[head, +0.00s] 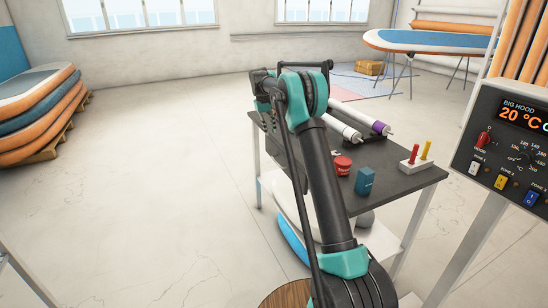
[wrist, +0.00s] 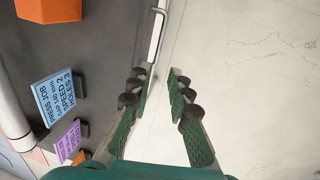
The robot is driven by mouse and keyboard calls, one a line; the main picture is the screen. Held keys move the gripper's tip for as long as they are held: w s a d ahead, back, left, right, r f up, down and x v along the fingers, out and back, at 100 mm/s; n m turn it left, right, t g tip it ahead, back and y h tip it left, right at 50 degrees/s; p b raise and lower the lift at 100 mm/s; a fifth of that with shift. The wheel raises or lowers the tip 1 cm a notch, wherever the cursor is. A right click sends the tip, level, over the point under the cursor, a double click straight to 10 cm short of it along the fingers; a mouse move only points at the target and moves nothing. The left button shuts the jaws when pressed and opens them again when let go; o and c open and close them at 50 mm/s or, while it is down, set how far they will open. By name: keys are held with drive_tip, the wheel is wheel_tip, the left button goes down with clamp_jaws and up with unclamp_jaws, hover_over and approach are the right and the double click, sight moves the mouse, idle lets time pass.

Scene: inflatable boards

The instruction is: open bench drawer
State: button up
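The bench (head: 395,182) has a dark top and pale legs; my arm reaches across it in the head view. In the wrist view, a grey metal bar handle (wrist: 161,24) stands out from a pale front along the bench edge, seemingly the drawer's. My gripper (wrist: 160,74) is open, its two green fingers apart with nothing between them. The handle lies ahead of the fingertips, apart from them. How far the drawer is pulled out cannot be told. In the head view the fingers and the handle are hidden or too small to make out.
White rollers (head: 345,130), a red object (head: 342,166), a blue box (head: 365,181) and a peg block (head: 416,166) sit on the bench. A blue job card (wrist: 61,93) and an orange block (wrist: 48,9) lie left of my gripper. The floor (wrist: 250,90) to its right is clear.

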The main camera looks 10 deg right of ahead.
sight(276, 162)
drive_tip(key=d+f, duration=0.1)
drive_tip(key=f, duration=0.4)
drive_tip(key=d+f, duration=0.1)
drive_tip(key=f, duration=0.5)
drive_tip(key=w+d+f, duration=0.1)
drive_tip(key=f, duration=0.5)
clamp_jaws()
